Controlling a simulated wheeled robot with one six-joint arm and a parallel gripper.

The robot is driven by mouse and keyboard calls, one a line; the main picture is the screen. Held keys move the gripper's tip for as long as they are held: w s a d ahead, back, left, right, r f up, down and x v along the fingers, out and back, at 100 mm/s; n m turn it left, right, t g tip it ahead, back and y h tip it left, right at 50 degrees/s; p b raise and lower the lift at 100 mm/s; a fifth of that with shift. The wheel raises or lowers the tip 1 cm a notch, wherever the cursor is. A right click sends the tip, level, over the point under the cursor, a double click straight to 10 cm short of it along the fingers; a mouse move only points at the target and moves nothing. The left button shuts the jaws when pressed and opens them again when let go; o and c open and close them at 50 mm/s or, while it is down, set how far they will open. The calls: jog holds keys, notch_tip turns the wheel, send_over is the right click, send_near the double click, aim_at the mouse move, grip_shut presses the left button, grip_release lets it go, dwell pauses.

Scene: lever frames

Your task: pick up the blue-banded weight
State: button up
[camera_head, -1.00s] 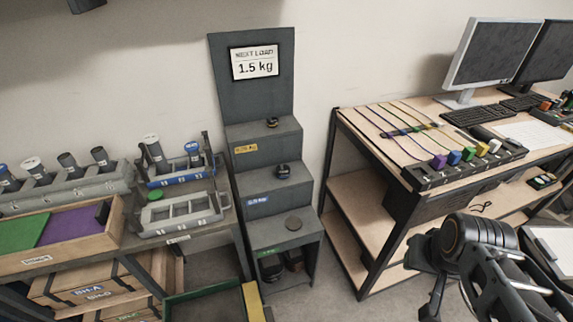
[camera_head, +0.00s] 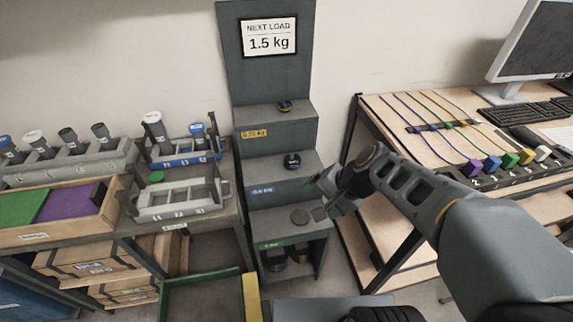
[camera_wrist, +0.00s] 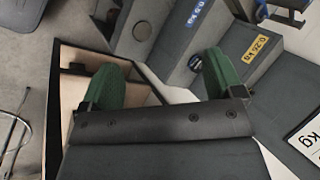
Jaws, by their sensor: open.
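The blue-banded weight (camera_head: 292,160) is a small dark knobbed weight standing on the middle step of a grey stepped stand (camera_head: 262,222), above a blue label. In the wrist view the weight (camera_wrist: 195,63) shows as a dark round shape, partly hidden behind the right-hand green finger. My gripper (camera_head: 323,198) is to the right of the stand, near the middle and lower steps, apart from the weight in the head view. In the wrist view my gripper (camera_wrist: 163,65) has its two green fingers wide apart with nothing held between them.
Another small weight (camera_head: 285,105) stands on the top step, and a flat disc (camera_head: 300,216) lies on the lower step. Dark weights sit in the cubby below. A sign (camera_head: 269,38) reads "NEXT LOAD 1.5 kg". A wooden desk (camera_head: 352,140) stands close on the right, a rack bench on the left.

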jog(key=shift+o, duration=0.4)
jog(key=w+a+f+m+t+y+b, duration=0.2)
jog(key=w+a+f+m+t+y, duration=0.1)
jog(key=w+m, duration=0.6)
jog(key=shift+f+m+y, duration=0.4)
jog(key=shift+f, duration=0.35)
jog(key=m+t+h+b, duration=0.25)
jog(key=m+t, duration=0.25)
jog(key=m, duration=0.8)
send_near(295, 161)
jog(key=x, duration=0.4)
jog(key=shift+d+f, duration=0.1)
jog(key=shift+f, duration=0.05)
jog(key=shift+t, duration=0.3)
jog(key=shift+x, duration=3.1)
jog(key=c, duration=1.3)
